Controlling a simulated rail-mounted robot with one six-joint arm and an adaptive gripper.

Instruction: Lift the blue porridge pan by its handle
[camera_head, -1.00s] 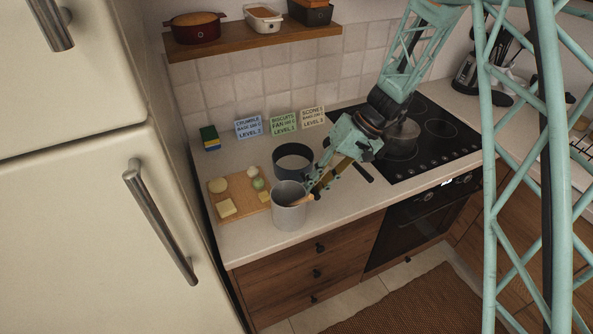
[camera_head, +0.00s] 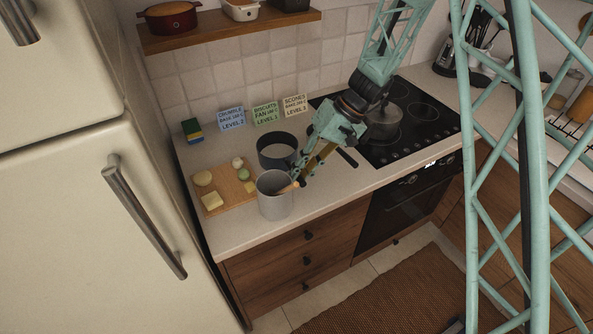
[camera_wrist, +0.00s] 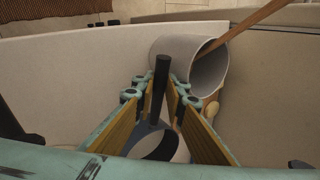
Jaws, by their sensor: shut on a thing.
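The blue porridge pan (camera_head: 277,161) is a dark, open, round pan on the counter, behind a grey pot. In the wrist view its rim (camera_wrist: 138,146) shows low between my fingers, and its dark handle (camera_wrist: 161,80) rises between the finger pads. My gripper (camera_head: 308,172) is right of the pan, low over the counter. In the wrist view my gripper (camera_wrist: 158,100) is shut on the handle. The pan looks level; I cannot tell if its base is clear of the counter.
The grey pot (camera_head: 274,200) with a wooden utensil stands close by the gripper. A cutting board (camera_head: 229,202) with food lies left. Label cards (camera_head: 264,114) stand behind. A pot (camera_head: 383,123) sits on the black hob (camera_head: 425,135). The refrigerator (camera_head: 75,220) stands left.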

